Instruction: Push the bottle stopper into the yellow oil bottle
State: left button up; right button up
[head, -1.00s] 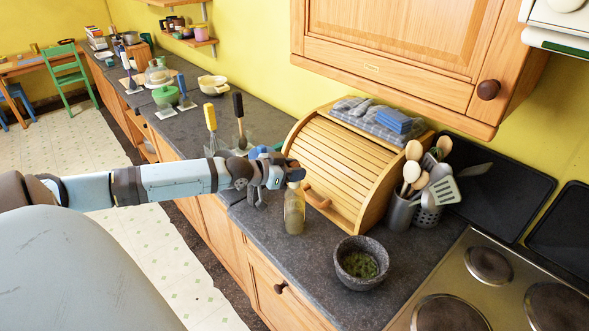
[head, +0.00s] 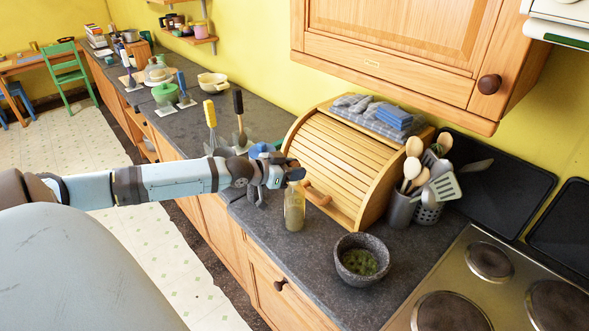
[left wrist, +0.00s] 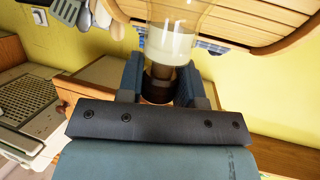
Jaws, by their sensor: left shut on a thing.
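The yellow oil bottle (head: 294,210) stands upright on the dark counter in front of the bread box. My left gripper (head: 291,174) is at its top, coming in from the left. In the left wrist view, which is upside down, the bottle (left wrist: 172,45) shows above the blue fingers. My left gripper (left wrist: 163,82) is shut on the dark brown bottle stopper (left wrist: 157,86), which is in line with the bottle's neck. How deep the stopper sits in the neck is hidden. My right gripper is not in view.
The wooden bread box (head: 345,160) stands close behind the bottle. A stone mortar (head: 361,260) with green contents is at the front right. A utensil holder (head: 402,209) and the stove (head: 470,290) are further right. The counter around the bottle's front is clear.

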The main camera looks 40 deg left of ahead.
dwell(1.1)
pick_arm(q)
jog(key=o, duration=1.3)
jog(key=shift+o, duration=0.2)
jog(key=shift+r, duration=0.1)
jog(key=shift+s+a+p, duration=0.1)
jog(key=shift+s+p, duration=0.1)
jog(key=shift+p, duration=0.25)
jog(key=shift+p+v, duration=0.45)
jog(key=shift+v, duration=1.45)
jog(key=shift+s+r, duration=0.1)
